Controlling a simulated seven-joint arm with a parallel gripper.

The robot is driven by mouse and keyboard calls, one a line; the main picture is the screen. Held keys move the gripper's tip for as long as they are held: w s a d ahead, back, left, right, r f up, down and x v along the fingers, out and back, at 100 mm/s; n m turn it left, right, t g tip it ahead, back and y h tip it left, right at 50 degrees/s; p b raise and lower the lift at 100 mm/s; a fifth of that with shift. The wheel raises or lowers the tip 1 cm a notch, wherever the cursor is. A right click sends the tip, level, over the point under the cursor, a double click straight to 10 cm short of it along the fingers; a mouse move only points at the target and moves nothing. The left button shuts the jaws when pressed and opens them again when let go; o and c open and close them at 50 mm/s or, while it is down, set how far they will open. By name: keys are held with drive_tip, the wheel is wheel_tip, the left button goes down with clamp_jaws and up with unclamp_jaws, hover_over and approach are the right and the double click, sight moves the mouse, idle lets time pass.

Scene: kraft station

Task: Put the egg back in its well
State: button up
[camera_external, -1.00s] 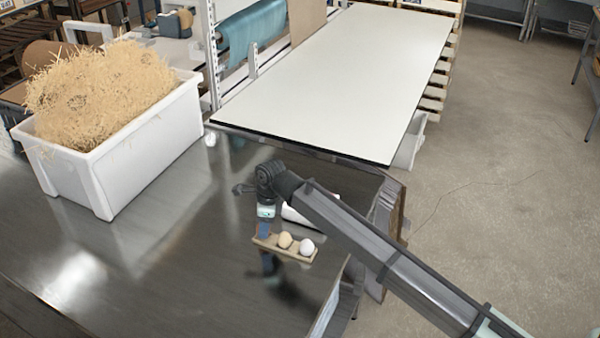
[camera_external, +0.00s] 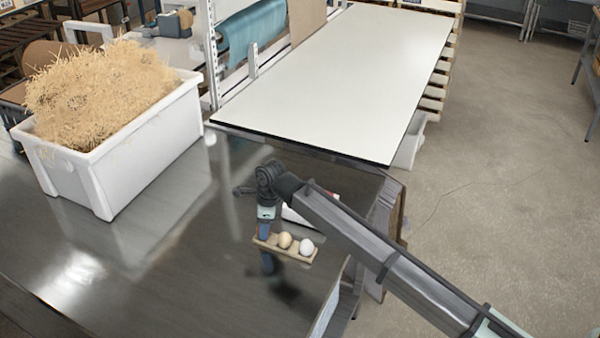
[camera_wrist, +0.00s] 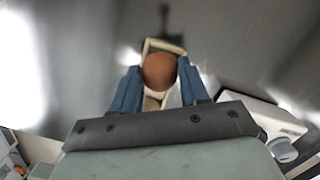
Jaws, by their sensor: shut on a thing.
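My gripper (camera_wrist: 158,88) has its two blue fingers shut on a brown egg (camera_wrist: 159,71). In the wrist view the egg sits over the far end of a narrow wooden egg holder (camera_wrist: 178,47). In the external view my gripper (camera_external: 265,231) points down at the holder's left end (camera_external: 296,257), and its fingers hide the held egg. A tan egg (camera_external: 285,240) and a white egg (camera_external: 306,247) sit in the holder to the right. I cannot tell whether the brown egg touches its well.
The holder lies on a dark, shiny metal table (camera_external: 150,270). A white bin of straw (camera_external: 130,165) stands at the back left. A light object (camera_external: 298,214) lies partly hidden behind my arm. A white-topped table (camera_external: 340,75) stands behind. The metal surface left of the holder is clear.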

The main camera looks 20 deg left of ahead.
drive_tip(key=shift+f, duration=0.2)
idle(0.3)
drive_tip(key=o, duration=0.9)
drive_tip(key=shift+r, duration=0.1)
drive_tip(key=shift+r, duration=3.9)
